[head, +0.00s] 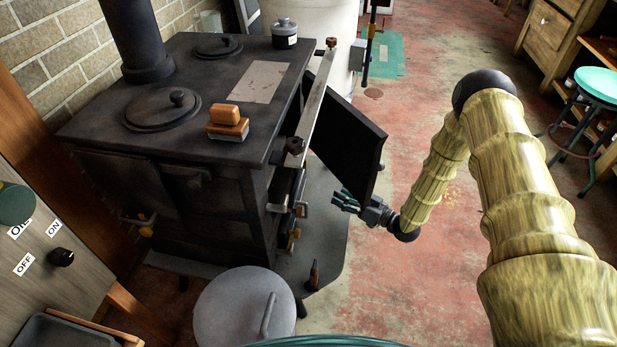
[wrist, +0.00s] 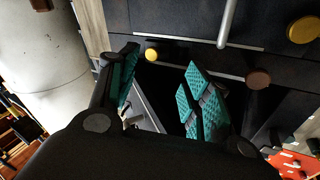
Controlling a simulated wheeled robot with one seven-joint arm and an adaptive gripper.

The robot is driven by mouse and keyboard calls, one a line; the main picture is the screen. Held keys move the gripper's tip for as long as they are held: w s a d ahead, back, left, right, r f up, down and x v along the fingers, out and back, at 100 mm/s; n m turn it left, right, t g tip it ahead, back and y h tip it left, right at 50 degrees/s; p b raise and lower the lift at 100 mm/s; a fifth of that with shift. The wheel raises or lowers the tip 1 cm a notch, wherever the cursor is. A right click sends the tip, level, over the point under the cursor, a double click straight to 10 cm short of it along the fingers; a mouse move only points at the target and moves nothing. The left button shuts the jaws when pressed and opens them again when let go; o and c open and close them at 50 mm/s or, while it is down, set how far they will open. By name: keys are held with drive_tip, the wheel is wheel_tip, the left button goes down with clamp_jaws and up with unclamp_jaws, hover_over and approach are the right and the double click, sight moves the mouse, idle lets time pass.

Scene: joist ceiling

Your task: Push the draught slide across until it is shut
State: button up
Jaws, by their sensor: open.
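The black stove (head: 215,140) stands left of centre in the head view, its right-hand front seen at a steep angle. Small metal and yellow fittings (head: 293,235) show low on that front; I cannot tell which is the draught slide. In the wrist view a dark front carries thin pale rails, a yellow knob (wrist: 151,54), a brown knob (wrist: 258,79) and a larger yellow knob (wrist: 303,29). My gripper (head: 345,202) is open and empty, apart from the front, near the open door's lower edge. Its teal pads (wrist: 165,88) show in the wrist view.
The black stove door (head: 350,135) stands swung open above and beside my gripper. A grey round lidded container (head: 245,308) stands in front of the stove. A small dark bottle-like object (head: 313,276) stands on the floor plate.

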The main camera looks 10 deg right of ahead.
drive_tip(key=w+d+r+n+g+y+b, duration=0.2)
drive_tip(key=w+n+g+y+b, duration=0.15)
drive_tip(key=w+y+b, duration=0.3)
drive_tip(key=w+a+r+b, duration=0.1)
drive_tip(key=w+a+b, duration=0.4)
drive_tip(key=a, duration=0.6)
drive_tip(key=shift+w+a+t, duration=0.15)
drive_tip(key=shift+w+t, duration=0.3)
drive_tip(key=shift+w, duration=0.1)
drive_tip(key=shift+c, duration=0.5)
clamp_jaws()
